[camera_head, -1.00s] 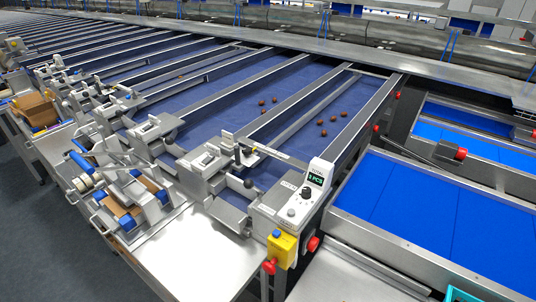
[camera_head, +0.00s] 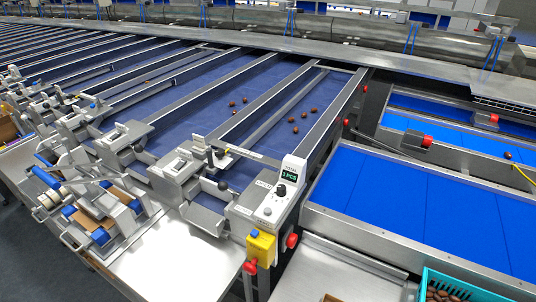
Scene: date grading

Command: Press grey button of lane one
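A white control box (camera_head: 278,199) stands at the front end of the nearest lane. Its display (camera_head: 289,175) seems to read 2 PCS. A black knob (camera_head: 281,190) sits below the display, and a small pale round button (camera_head: 267,211) is near the box's lower end; I cannot tell whether its colour is grey. A yellow box (camera_head: 261,248) with a blue button on top (camera_head: 254,233) hangs below. No lane number is readable. Neither of my grippers is in view.
Several brown dates (camera_head: 304,115) lie on the blue lane belts. A wide blue belt (camera_head: 419,218) is at the right. Red knobs (camera_head: 292,240) stick out from the frame. A teal crate (camera_head: 470,287) holds dates. A bare metal shelf (camera_head: 172,262) is at the front.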

